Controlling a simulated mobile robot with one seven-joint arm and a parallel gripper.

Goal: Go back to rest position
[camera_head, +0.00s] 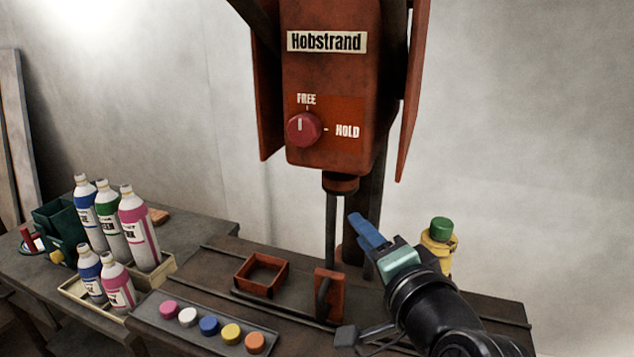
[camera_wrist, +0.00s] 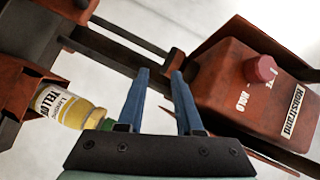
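My gripper (camera_head: 368,228) is raised over the bench in front of the red Hobstrand machine (camera_head: 330,80), below and right of its housing. In the wrist view its two blue fingers (camera_wrist: 160,72) stand apart with nothing between them. The machine's red knob (camera_head: 304,129) has its white mark pointing up at FREE; the knob also shows in the wrist view (camera_wrist: 262,68). A yellow-labelled bottle (camera_wrist: 68,106) with a green cap (camera_head: 441,229) stands behind my gripper in the head view. Its lower part is hidden there; the wrist view shows its base at a red-brown holder.
An empty red square frame (camera_head: 262,289) lies on the bench, left of an upright red bracket (camera_head: 328,297). A grey tray (camera_head: 185,327) holds several coloured caps. Several bottles stand in a cream tray (camera_head: 75,293) at left, near a dark green container (camera_head: 57,222). Space above the bench's left is clear.

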